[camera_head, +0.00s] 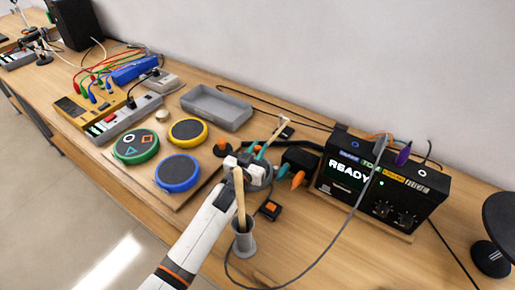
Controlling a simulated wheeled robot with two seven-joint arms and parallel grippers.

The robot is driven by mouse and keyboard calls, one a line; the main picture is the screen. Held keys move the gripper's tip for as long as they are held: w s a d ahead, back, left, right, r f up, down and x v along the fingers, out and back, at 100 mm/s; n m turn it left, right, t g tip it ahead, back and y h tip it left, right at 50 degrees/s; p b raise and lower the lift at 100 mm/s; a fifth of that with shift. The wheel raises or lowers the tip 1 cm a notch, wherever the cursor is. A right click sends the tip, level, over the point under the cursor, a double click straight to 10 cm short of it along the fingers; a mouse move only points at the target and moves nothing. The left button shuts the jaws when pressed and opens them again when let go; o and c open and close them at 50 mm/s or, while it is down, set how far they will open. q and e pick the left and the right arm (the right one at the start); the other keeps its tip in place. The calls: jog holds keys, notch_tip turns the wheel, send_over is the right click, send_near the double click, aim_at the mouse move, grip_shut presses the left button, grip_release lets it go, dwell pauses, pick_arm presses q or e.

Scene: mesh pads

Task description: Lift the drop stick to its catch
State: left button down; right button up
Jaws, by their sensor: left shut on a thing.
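A pale stick (276,133) with a teal section near its lower end slants up and to the right from my left gripper (258,160). My left gripper is shut on this stick, beside a grey round part; the jaws hide the stick's lower end. I cannot clearly make out the catch. A second, wooden stick (240,202) stands tilted in a grey cup (244,240), in front of my left gripper in the picture. My right gripper is not in view.
Green (135,147), yellow (188,131) and blue (178,172) round pads lie left of my gripper. A grey tray (216,107) is behind them. A black box (372,195) showing READY stands right. An orange-topped black block (270,209) and a cable are nearby.

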pick_arm(q)
jog(key=r+p, duration=0.2)
jog(key=p, duration=0.1)
jog(key=r+g+y+p, duration=0.1)
jog(key=r+p, duration=0.1)
jog(key=p, duration=0.1)
jog(key=w+r+g+p, duration=0.1)
jog(key=r+p, duration=0.1)
jog(key=p, duration=0.2)
jog(key=shift+w+d, duration=0.1)
jog(key=shift+d, duration=0.3)
jog(key=w+d+r+p, duration=0.2)
jog(key=w+r, duration=0.1)
jog(key=r, duration=0.2)
jog(key=shift+r, duration=0.2)
jog(key=c, duration=1.3)
grip_release()
jog(key=shift+c, duration=0.2)
jog(key=shift+o, duration=0.3)
jog(key=shift+f, duration=0.15)
jog(key=shift+s+a, duration=0.1)
